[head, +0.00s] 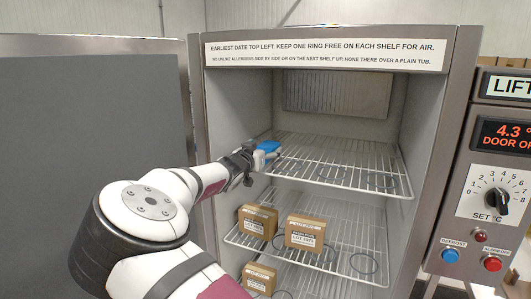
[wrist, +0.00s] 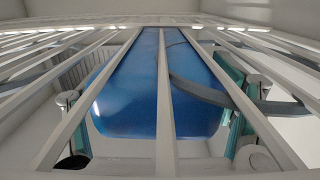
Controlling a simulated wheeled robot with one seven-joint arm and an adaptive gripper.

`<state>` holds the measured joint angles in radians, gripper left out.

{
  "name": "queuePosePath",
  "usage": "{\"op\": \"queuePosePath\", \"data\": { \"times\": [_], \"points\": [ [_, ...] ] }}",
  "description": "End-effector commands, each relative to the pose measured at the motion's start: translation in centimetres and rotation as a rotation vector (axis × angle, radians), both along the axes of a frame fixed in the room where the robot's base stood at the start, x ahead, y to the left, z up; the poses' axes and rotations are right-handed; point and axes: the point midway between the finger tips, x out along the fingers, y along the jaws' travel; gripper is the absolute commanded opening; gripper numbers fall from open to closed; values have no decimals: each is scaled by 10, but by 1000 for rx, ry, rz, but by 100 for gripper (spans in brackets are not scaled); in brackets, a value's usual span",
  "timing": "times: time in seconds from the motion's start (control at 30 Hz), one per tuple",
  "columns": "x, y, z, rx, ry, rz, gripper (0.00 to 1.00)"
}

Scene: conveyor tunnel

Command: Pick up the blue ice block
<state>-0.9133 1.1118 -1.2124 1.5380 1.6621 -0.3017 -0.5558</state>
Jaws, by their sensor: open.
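The blue ice block (head: 268,147) is at the left front of the upper wire shelf (head: 335,160) inside the open cabinet. My gripper (head: 252,160) reaches in from the left and is right at the block, covering part of it. In the wrist view the blue ice block (wrist: 155,85) fills the middle, seen behind the pale shelf bars. The fingers of my gripper (wrist: 158,125) stand open on its left and right sides. I cannot tell whether they touch the block.
The middle shelf holds cardboard boxes (head: 305,232) and (head: 258,221), and another box (head: 259,279) sits lower. Dark rings (head: 364,262) mark the shelves. A control panel (head: 497,190) stands right; the cabinet door (head: 95,110) is open at left. The upper shelf's right side is free.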

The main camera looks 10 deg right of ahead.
Motion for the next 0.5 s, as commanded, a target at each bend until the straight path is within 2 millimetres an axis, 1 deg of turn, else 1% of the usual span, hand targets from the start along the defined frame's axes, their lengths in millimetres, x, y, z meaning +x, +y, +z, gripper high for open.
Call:
{"op": "queuePosePath", "data": {
  "times": [0.1,0.13,0.17,0.2,0.27,0.3,0.37,0.4,0.5],
  "points": [
    [0,0,0,0,0,0,78],
    [0,0,0,0,0,0,76],
    [0,0,0,0,0,0,69],
    [0,0,0,0,0,0,60],
    [0,0,0,0,0,0,46],
    [0,0,0,0,0,0,37],
    [0,0,0,0,0,0,23],
    [0,0,0,0,0,0,19],
    [0,0,1,-1,-1,-1,19]
  ]
}}
